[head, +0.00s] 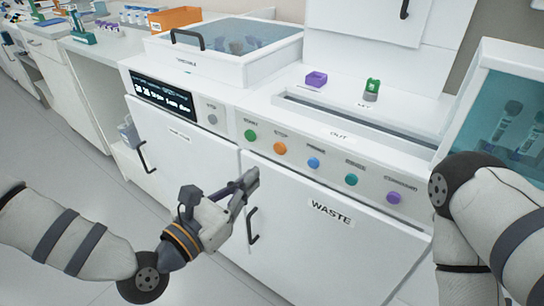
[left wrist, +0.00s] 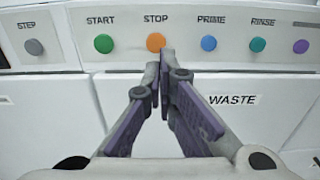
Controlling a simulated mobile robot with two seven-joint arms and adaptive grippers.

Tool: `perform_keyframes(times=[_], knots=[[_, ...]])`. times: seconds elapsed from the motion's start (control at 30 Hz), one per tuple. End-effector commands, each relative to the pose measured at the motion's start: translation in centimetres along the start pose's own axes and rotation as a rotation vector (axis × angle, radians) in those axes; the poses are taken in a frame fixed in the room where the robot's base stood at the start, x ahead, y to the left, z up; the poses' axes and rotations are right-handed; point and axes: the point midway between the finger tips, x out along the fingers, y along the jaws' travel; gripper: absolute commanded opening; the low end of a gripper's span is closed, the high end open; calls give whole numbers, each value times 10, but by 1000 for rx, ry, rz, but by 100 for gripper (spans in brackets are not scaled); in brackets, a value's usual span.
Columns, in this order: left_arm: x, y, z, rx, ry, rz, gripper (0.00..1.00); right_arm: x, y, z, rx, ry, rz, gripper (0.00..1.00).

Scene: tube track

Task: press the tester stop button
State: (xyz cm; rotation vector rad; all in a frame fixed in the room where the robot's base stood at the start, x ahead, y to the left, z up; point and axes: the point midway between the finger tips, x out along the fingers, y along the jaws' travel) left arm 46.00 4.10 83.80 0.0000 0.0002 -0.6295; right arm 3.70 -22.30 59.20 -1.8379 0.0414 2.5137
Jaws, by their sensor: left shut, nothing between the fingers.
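The stop button (head: 281,147) is a round orange button on the white front panel of the tester, with a STOP label above it. It also shows near the middle top of the left wrist view (left wrist: 156,42), just beyond my fingertips. My left gripper (head: 252,177) is shut and empty. In the head view it is in front of the cabinet doors, below and left of the orange button. In the left wrist view its tips (left wrist: 160,55) appear just under the button; whether they touch it cannot be told, though the head view shows them apart. My right gripper is not in view.
Beside it are the green start button (head: 250,135), the blue prime button (head: 313,163), the teal rinse button (head: 351,180) and a purple button (head: 393,198). A grey step button (head: 212,119) is further left. A door handle (head: 252,226) sticks out near my left gripper.

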Motion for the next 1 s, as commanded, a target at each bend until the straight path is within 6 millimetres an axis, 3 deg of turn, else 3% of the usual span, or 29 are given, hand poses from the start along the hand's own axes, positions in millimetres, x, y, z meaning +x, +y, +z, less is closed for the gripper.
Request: perform_keyframes(times=[0.2,0.4,0.83,1.0], knots=[[47,-1,2,3,-3,0,0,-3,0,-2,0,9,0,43],[74,0,1,2,-1,1,0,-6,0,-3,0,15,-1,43],[81,1,0,1,0,2,0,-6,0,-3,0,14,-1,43],[93,1,-8,-7,7,3,0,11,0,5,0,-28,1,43]])
